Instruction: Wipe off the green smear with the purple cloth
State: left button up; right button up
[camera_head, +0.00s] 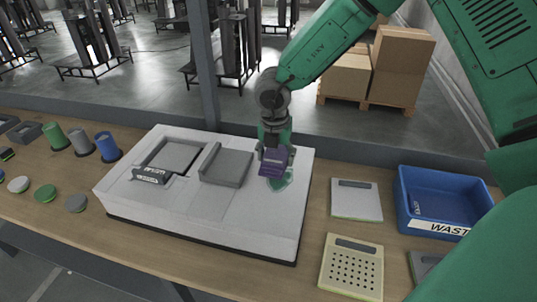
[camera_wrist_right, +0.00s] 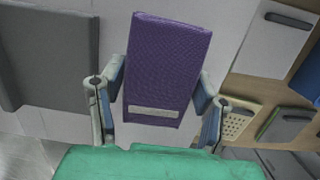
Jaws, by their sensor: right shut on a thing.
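The purple cloth (camera_head: 274,162) is held in my right gripper (camera_head: 273,150), over the right part of the white station top. In the right wrist view the purple cloth (camera_wrist_right: 165,65) is a flat pad between the two fingers of the right gripper (camera_wrist_right: 160,100), which is shut on it. The green smear (camera_head: 281,181) shows on the white surface just below and right of the cloth; the cloth hides part of it. I cannot tell whether the cloth touches the surface. The smear is not visible in the wrist view. My left gripper is not in view.
The white station (camera_head: 225,220) has grey recessed and raised parts at its left. A blue waste bin (camera_head: 440,205), a grey-white panel (camera_head: 355,200) and a perforated panel (camera_head: 352,268) lie to the right. Several coloured cylinders and discs stand at the left. A grey post (camera_head: 207,70) rises behind.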

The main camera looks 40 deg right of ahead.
aim_at(266, 152)
jog(key=shift+s+d+r+p, duration=0.15)
jog(key=shift+s+d+p, duration=0.05)
jog(key=shift+s+d, duration=0.9)
jog(key=shift+s+d+r+p, duration=0.1)
jog(key=shift+s+d+p, duration=0.05)
jog(key=shift+s+d, duration=0.85)
jog(key=shift+s+r, duration=0.1)
jog(key=shift+s, duration=0.2)
jog(key=shift+w+a+r+p, duration=0.15)
jog(key=shift+w+a+p, duration=0.3)
jog(key=shift+w+a, duration=1.2)
jog(key=shift+w+a+r+p, duration=0.1)
jog(key=shift+w+a+p, duration=0.3)
jog(key=shift+w+a, duration=1.2)
jog(key=shift+w+d, duration=0.2)
jog(key=shift+d, duration=0.1)
jog(key=shift+r, duration=0.1)
notch_tip(266, 152, up, 2)
jog(key=shift+r, duration=1.95)
jog(key=shift+r, duration=1.5)
